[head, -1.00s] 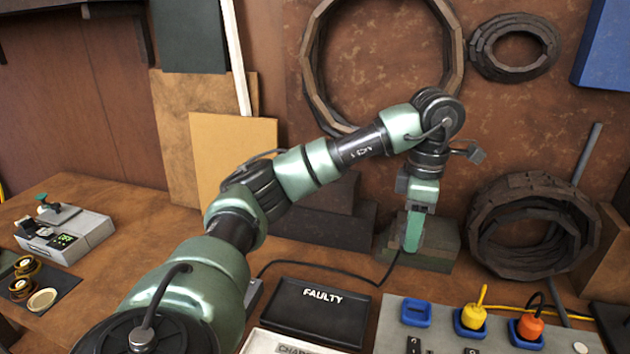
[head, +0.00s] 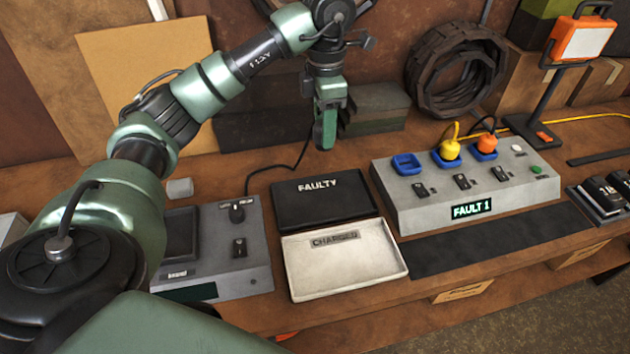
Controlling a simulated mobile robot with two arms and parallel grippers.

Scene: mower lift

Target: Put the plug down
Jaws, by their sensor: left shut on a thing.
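My left gripper (head: 325,128) is in the head view, pointing down above and behind the black FAULTY tray (head: 312,212). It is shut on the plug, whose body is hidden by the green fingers. A black cable (head: 300,158) runs from the gripper down to the grey tester box (head: 222,225) on the left. The grey socket strip (head: 425,212) on the right has three blue sockets. The left socket (head: 407,162) is empty, a yellow plug (head: 450,149) is in the middle one and an orange plug (head: 485,143) in the right one. My right gripper is not in view.
The white CHARGED tray (head: 346,275) looks empty, in front of the FAULTY tray. The strip's display (head: 471,209) reads FAULT 1. Dark blocks (head: 376,104) and a coil (head: 455,70) stand behind. A work lamp (head: 580,40) is back right. Bare bench shows behind the strip.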

